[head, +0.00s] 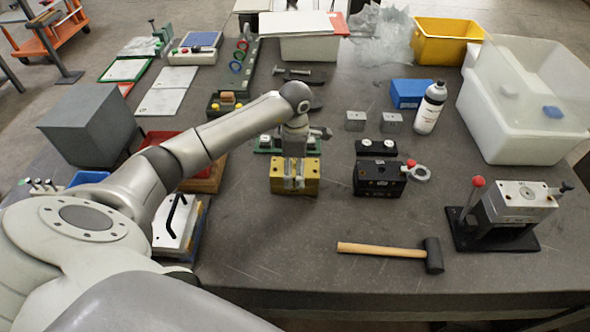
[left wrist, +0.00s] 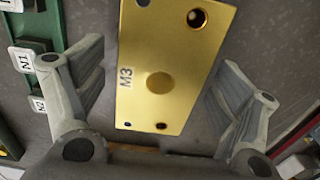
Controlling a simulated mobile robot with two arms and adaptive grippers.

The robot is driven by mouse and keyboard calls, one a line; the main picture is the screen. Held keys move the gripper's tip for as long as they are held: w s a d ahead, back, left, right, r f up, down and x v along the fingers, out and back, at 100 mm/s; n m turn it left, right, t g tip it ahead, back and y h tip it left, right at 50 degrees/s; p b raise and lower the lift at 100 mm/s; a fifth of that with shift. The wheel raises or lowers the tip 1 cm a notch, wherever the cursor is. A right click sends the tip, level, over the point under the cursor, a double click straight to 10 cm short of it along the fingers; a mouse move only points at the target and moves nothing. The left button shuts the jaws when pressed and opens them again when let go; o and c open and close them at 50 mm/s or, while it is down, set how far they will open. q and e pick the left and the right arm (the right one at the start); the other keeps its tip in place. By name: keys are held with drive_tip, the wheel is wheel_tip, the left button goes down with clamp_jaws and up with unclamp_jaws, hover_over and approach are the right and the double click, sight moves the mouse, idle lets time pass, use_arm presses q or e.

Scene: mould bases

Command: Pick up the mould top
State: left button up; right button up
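A gold block marked M3 (head: 281,186) sits in the middle of the dark table. In the left wrist view the gold block (left wrist: 178,60) shows its flat top with a round mark in the middle and holes near its corners. My left gripper (head: 294,180) is over this block, pointing down. In the left wrist view my left gripper's fingers (left wrist: 158,88) are spread wide, one on each side of the block, with gaps between. Whether they are above or beside it is unclear. My right gripper is not in view.
A black block with a ring handle (head: 378,178) stands to the right. A hammer (head: 385,250) lies in front. A silver block on a black base (head: 510,205) is at far right. A green strip (head: 265,146) with labelled slots lies just behind the gold block.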

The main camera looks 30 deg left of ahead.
use_arm(q)
drive_tip(key=c, duration=1.4)
drive_tip(key=shift+w+r, duration=0.1)
drive_tip(key=shift+c, duration=1.2)
